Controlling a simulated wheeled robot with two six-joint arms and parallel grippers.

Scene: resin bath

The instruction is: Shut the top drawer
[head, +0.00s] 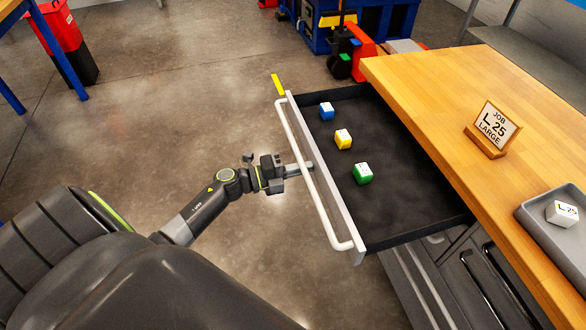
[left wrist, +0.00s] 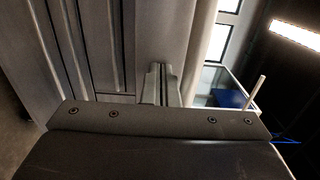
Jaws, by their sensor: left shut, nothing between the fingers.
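The top drawer (head: 398,200) is pulled out from under the wooden bench. It has a dark inside, a pale front edge and a long whitish bar handle (head: 318,190). A blue block (head: 326,111), a yellow block (head: 343,139) and a green block (head: 363,173) lie in it. My left gripper (head: 308,167) is shut and empty, with its fingertips at the middle of the handle, pointing at the drawer front. I cannot tell whether they touch. The left wrist view shows the closed fingers (left wrist: 161,85) close to a pale grey surface. My right gripper is out of view.
The bench top (head: 440,95) carries a job sign (head: 493,130) reading "L 25 LARGE" and a grey tray (head: 530,208) with a white block (head: 562,213). Other drawers sit below. Red and blue equipment (head: 350,30) stands behind. The floor left of the drawer is clear.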

